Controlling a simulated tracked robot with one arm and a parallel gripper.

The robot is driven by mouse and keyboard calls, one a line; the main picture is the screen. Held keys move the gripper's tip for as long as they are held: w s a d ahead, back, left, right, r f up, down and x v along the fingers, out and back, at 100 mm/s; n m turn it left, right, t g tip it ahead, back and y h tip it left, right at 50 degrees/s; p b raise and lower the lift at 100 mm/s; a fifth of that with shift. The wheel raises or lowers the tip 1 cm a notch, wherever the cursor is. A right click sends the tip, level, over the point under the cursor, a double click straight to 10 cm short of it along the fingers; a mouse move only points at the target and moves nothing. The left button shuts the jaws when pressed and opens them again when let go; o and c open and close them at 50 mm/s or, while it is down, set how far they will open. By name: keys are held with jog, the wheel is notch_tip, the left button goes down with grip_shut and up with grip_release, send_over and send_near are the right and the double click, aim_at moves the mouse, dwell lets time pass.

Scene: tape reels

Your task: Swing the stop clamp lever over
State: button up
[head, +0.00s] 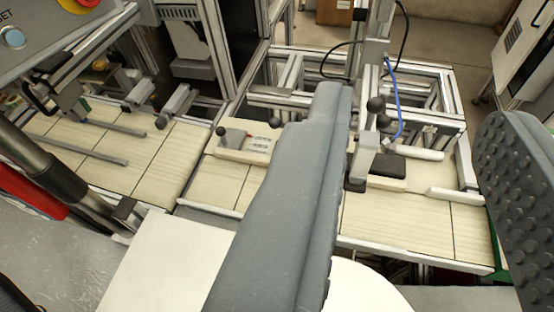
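Several small clamp levers with black ball knobs stand on the pale bench. One grey clamp lever (366,150) stands upright beside a black block, just right of my gripper's left finger, with dark ball knobs (376,104) near its top. A pale clamp block (248,144) to the left carries a label and has a dark knob (275,122) at its right and another (220,131) at its left. I cannot tell which is the stop clamp lever. My gripper (418,104) is open and empty, its fingers wide apart. The left finger hides part of the bench between the clamps.
An aluminium frame (440,122) with a blue hose (393,98) and black cables rises behind the clamps. Rails and grey brackets (175,100) stand at the left. A control box with a blue button (13,38) is at upper left. The bench's front right (405,220) is clear.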

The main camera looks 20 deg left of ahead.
jog(key=shift+o, duration=1.3)
jog(key=shift+w, duration=0.1)
jog(key=w+a+f+n+g+h+p, duration=0.1)
jog(key=w+a+f+n+h, duration=0.2)
jog(key=w+f, duration=0.45)
jog(key=w+a+f+n+g+p, duration=0.1)
jog(key=w+a+f+n, duration=0.3)
jog(key=f, duration=0.6)
jog(key=w+a+f+n, duration=0.2)
jog(key=a+f+n, duration=0.4)
jog(key=f, duration=0.5)
jog(key=w+a+f+n, duration=0.2)
jog(key=a+f+n, duration=0.4)
jog(key=f, duration=0.5)
jog(key=shift+n+g+h, duration=0.3)
jog(key=shift+n, duration=0.1)
jog(key=x, duration=0.9)
jog(key=d+x, duration=0.1)
jog(key=x, duration=0.4)
jog(key=shift+d, duration=0.15)
jog(key=shift+c, duration=0.2)
